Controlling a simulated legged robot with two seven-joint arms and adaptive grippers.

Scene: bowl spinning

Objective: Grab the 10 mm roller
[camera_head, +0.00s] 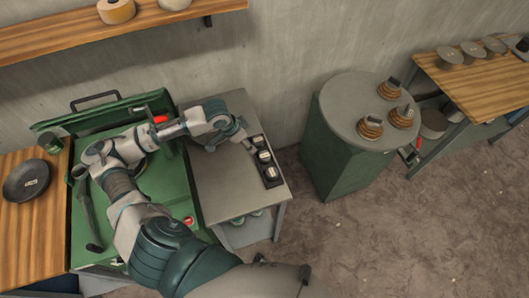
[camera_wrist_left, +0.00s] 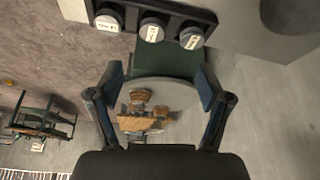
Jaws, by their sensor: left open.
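A black holder (camera_head: 271,178) on the grey side table carries three short rollers with white labelled tops. They are a near one (camera_head: 269,170), a middle one (camera_head: 264,156) and a far one (camera_head: 258,142) in the head view. The wrist view shows them along the top edge: left (camera_wrist_left: 108,20), middle (camera_wrist_left: 152,30) and right (camera_wrist_left: 191,38). The labels are too small to read surely, so I cannot tell which is the 10 mm roller. My left gripper (camera_head: 232,143) is open and empty beside the holder's far end; its fingers (camera_wrist_left: 160,86) spread wide. My right gripper is out of view.
The green machine (camera_head: 174,190) with a raised lid stands left of the side table (camera_head: 222,184). A round table (camera_head: 345,104) with several wooden bowl-like pieces stands to the right. A dark bowl (camera_head: 27,181) sits on the left wooden bench. A shelf (camera_head: 60,37) hangs above.

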